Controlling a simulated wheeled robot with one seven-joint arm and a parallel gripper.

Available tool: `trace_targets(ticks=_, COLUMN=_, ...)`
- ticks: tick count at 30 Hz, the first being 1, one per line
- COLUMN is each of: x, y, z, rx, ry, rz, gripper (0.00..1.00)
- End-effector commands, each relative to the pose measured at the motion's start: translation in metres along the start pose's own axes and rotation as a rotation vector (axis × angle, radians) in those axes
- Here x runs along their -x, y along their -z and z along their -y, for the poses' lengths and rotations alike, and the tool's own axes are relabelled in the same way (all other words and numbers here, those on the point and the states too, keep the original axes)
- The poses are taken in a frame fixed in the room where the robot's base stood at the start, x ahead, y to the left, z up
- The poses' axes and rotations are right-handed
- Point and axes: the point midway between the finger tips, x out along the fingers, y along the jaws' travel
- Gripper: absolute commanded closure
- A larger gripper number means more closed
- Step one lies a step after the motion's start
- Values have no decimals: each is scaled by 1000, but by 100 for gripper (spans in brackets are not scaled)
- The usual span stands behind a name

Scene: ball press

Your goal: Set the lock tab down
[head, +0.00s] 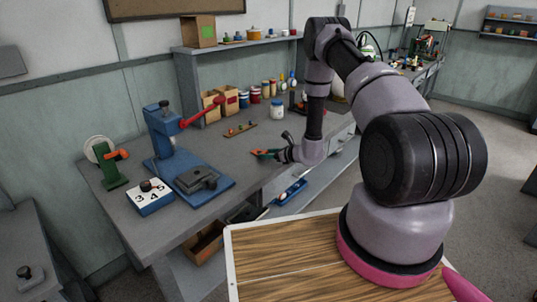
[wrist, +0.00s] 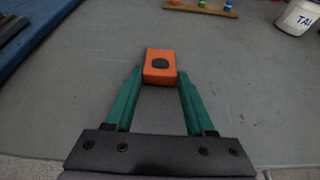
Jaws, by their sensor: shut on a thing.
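The lock tab, an orange block (wrist: 160,56) with a dark round spot on top, sits between the green fingertips of my gripper (wrist: 158,80) in the wrist view. My gripper is shut on it. In the head view my gripper (head: 264,154) is over the front part of the grey workbench (head: 225,153), right of the blue press (head: 162,135). The tab is too small there to make out clearly. I cannot tell whether its underside touches the bench.
The press has a red lever (head: 205,109) and a blue base. A numbered box (head: 150,198) and a green wheel stand (head: 110,168) are left. A wooden strip (wrist: 200,8) with small coloured pieces and a white jar (wrist: 299,17) are beyond my gripper. Bare bench surrounds the tab.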

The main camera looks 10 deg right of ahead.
Motion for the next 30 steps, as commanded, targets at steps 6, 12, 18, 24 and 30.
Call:
trace_targets(ticks=6, x=0, y=0, z=0, rx=1, ry=1, rz=1, gripper=97)
trace_targets(ticks=12, x=-1, y=3, z=0, rx=1, ry=1, rz=2, gripper=26)
trace_targets(ticks=18, x=-1, y=3, z=0, rx=1, ry=1, rz=1, gripper=16)
trace_targets(ticks=24, x=0, y=0, z=0, rx=1, ry=1, rz=2, gripper=16)
trace_targets(ticks=30, x=28, y=0, z=2, rx=-2, ry=4, rz=0, gripper=16)
